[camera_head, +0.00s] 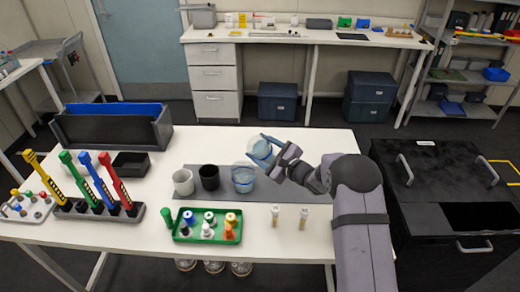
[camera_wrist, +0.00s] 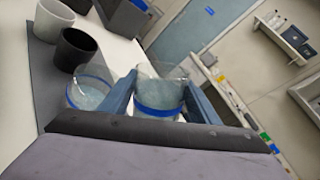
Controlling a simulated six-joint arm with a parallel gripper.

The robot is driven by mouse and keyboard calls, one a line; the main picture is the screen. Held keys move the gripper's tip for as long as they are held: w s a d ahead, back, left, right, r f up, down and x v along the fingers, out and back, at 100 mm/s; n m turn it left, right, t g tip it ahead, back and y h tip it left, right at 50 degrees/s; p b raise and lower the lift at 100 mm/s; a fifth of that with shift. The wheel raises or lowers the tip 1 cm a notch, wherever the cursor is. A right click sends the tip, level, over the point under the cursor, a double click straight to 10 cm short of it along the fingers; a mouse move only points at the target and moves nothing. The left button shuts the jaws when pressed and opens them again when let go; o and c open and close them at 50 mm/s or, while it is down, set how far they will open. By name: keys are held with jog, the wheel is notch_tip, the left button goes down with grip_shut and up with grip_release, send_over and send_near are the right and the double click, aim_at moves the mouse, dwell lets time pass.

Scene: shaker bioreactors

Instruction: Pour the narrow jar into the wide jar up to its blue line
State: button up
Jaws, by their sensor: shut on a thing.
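My gripper (camera_wrist: 158,88) is shut on a clear jar with a blue band, taken as the narrow jar (camera_head: 260,149). It also shows between the blue fingers in the wrist view (camera_wrist: 158,100). In the head view it is tilted, above and slightly right of the wide jar. The clear wide jar (camera_head: 243,181) stands upright on the dark grey mat (camera_head: 300,187). In the wrist view the wide jar (camera_wrist: 88,98) shows a blue line and pale bluish contents. I cannot tell its exact level against the line, and no stream is clearly visible.
A black cup (camera_head: 209,178) and a white cup (camera_head: 183,183) stand left of the wide jar. A green tray (camera_head: 183,237) with several small bottles and two small vials (camera_head: 303,217) are in front. The mat's right side is clear.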

jog(key=shift+a+r+n+h+b, duration=0.1)
jog(key=shift+n+h+b, duration=0.2)
jog(key=shift+n+b, duration=0.6)
dwell(0.3)
jog(key=shift+s+a+n+h+b, duration=0.1)
jog(key=shift+n+h+b, duration=0.45)
jog(key=shift+b, duration=2.1)
dwell(1.0)
jog(key=shift+a+n+b, duration=0.1)
jog(key=shift+n+b, duration=0.55)
jog(key=shift+b, duration=1.1)
dwell(1.3)
